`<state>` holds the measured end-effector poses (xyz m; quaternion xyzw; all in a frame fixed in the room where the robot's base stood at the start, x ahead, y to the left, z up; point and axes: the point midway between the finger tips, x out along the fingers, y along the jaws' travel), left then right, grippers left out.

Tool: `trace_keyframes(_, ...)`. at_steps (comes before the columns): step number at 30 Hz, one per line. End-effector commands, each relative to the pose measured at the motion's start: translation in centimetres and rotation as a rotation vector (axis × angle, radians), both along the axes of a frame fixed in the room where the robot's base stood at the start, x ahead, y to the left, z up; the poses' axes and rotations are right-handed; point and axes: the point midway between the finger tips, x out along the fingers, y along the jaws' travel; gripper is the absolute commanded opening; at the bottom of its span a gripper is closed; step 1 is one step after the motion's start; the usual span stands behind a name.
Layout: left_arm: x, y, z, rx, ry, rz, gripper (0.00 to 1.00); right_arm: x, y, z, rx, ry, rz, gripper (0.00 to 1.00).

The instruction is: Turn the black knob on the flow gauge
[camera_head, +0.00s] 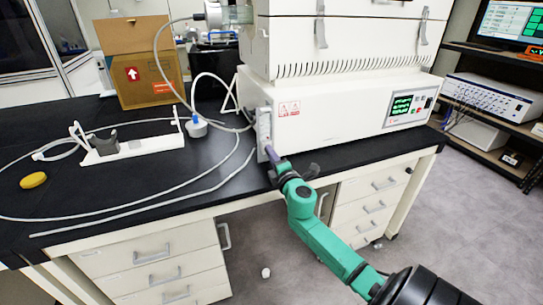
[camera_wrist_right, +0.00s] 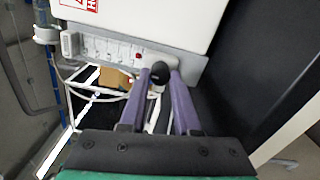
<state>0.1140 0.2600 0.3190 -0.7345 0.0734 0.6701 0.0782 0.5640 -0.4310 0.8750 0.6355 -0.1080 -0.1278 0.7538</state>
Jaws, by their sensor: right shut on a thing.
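The flow gauge (camera_head: 264,130) is a narrow pale panel on the left end of the white freeze dryer's base. In the right wrist view the gauge (camera_wrist_right: 108,48) shows small markings and a red dot. Its black knob (camera_wrist_right: 161,71) sits between the purple fingertips of my right gripper (camera_wrist_right: 160,84), which is shut on it. In the head view my right gripper (camera_head: 270,153) reaches the lower end of the gauge, and the knob is hidden there. My left gripper is not in view.
The freeze dryer (camera_head: 340,108) stands on a black bench (camera_head: 120,195). A white tube lies looped across the bench, near a white stand (camera_head: 105,155) and a yellow oval object (camera_head: 33,180). A cardboard box (camera_head: 150,85) is behind. Grey floor is open at right.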

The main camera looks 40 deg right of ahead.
Motion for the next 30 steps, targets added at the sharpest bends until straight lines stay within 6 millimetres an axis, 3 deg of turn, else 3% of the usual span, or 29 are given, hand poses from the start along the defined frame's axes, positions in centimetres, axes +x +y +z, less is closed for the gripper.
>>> trace_keyframes(17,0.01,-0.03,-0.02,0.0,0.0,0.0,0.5,-0.02,0.06,-0.29,-0.04,0.019,0.001,0.0)
trace_keyframes(18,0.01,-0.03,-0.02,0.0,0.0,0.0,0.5,-0.02,0.06,-0.29,-0.04,0.019,0.001,0.34)
trace_keyframes(20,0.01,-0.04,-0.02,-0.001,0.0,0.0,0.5,-0.02,0.05,-0.28,-0.039,0.018,0.001,0.57)
trace_keyframes(21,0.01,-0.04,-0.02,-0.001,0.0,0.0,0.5,-0.03,0.05,-0.25,-0.039,0.018,0.001,0.61)
trace_keyframes(30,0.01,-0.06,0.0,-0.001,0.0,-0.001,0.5,-0.11,0.07,-0.12,-0.039,0.016,0.001,0.61)
